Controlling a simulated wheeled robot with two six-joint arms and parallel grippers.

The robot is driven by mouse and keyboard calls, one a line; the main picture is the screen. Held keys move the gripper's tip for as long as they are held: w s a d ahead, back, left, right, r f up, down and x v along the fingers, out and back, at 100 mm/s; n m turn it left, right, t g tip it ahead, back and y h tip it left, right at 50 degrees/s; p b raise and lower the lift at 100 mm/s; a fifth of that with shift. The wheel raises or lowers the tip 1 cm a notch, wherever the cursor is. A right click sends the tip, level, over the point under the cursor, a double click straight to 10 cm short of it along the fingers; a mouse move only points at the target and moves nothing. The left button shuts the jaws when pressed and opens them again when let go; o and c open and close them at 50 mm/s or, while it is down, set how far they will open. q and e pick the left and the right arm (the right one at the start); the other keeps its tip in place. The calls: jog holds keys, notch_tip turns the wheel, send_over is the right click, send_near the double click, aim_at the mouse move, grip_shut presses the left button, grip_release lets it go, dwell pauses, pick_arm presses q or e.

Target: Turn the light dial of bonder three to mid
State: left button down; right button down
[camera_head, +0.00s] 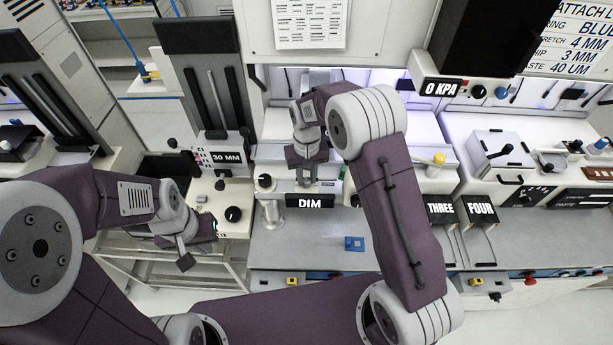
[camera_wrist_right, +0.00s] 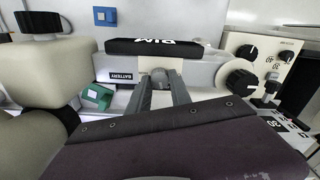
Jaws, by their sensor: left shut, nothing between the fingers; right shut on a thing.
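The black display reading DIM (camera_head: 310,202) is on the front of the middle bonder; it also shows upside down in the right wrist view (camera_wrist_right: 153,47). My right gripper (camera_head: 306,181) reaches down just behind this display. In the right wrist view its two fingers (camera_wrist_right: 161,82) are shut on a small grey knob (camera_wrist_right: 160,74), apparently the light dial; the fingers hide most of it, so its pointer cannot be read. My left gripper (camera_head: 187,262) is shut and empty, low at the left. The THREE sign (camera_head: 440,210) stands right of my right arm.
A black knob (camera_head: 233,214) and a 30 MM display (camera_head: 228,156) are on the unit at left. A blue block (camera_head: 354,243) lies on the grey bench top (camera_head: 300,249). A FOUR sign (camera_head: 481,211) is right.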

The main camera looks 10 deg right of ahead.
aim_at(307, 180)
jog(key=m, duration=0.4)
jog(key=shift+m, duration=0.3)
jog(key=m, duration=0.4)
jog(key=shift+m, duration=0.4)
jog(key=c, duration=1.2)
grip_release()
jog(key=shift+o, duration=0.2)
notch_tip(307, 180, up, 9)
jog(key=b, duration=0.1)
